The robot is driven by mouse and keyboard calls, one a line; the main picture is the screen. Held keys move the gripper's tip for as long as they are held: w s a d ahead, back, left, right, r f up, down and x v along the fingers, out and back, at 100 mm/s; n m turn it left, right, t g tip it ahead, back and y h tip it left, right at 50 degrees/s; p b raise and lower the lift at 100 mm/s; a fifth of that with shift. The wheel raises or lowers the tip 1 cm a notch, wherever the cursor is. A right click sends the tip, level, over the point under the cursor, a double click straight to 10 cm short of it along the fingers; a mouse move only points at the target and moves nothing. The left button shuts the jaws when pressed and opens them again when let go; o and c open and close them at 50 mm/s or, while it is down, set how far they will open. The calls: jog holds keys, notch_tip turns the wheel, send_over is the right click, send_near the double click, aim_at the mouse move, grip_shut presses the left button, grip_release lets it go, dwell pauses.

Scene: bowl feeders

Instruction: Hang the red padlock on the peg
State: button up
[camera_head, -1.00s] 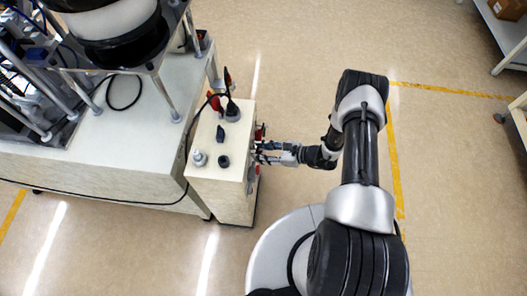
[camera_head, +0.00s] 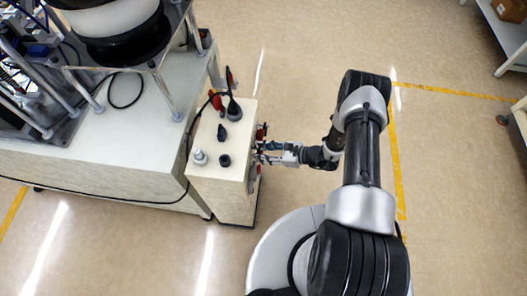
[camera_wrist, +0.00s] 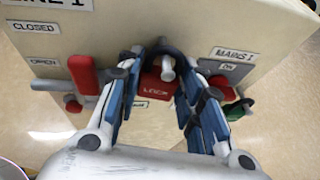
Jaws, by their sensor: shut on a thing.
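The red padlock (camera_wrist: 157,89), marked LOCK, is between the blue-lined fingers of my gripper (camera_wrist: 160,75) in the wrist view. My gripper is shut on it, in front of the cream panel. Its dark shackle arches above the body. The pale peg (camera_wrist: 168,69) shows its round end inside the shackle's loop; how far it passes through, I cannot tell. In the head view my gripper (camera_head: 272,153) is at the right face of the cream cabinet (camera_head: 222,178); the padlock cannot be made out there.
A red handle (camera_wrist: 84,76) is left of my gripper, by the CLOSED and OPEN labels. A red part (camera_wrist: 222,88) and a green padlock-like thing (camera_wrist: 238,108) are close on the right. A feeder bench (camera_head: 120,140) stands left of the cabinet. Open floor lies right.

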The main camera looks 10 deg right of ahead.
jog(key=shift+f, duration=0.1)
dwell(0.3)
jog(key=o, duration=1.3)
jog(key=shift+c, duration=0.2)
jog(key=shift+o, duration=0.4)
jog(key=shift+o, duration=0.8)
jog(key=v, duration=0.7)
jog(key=shift+p, duration=0.4)
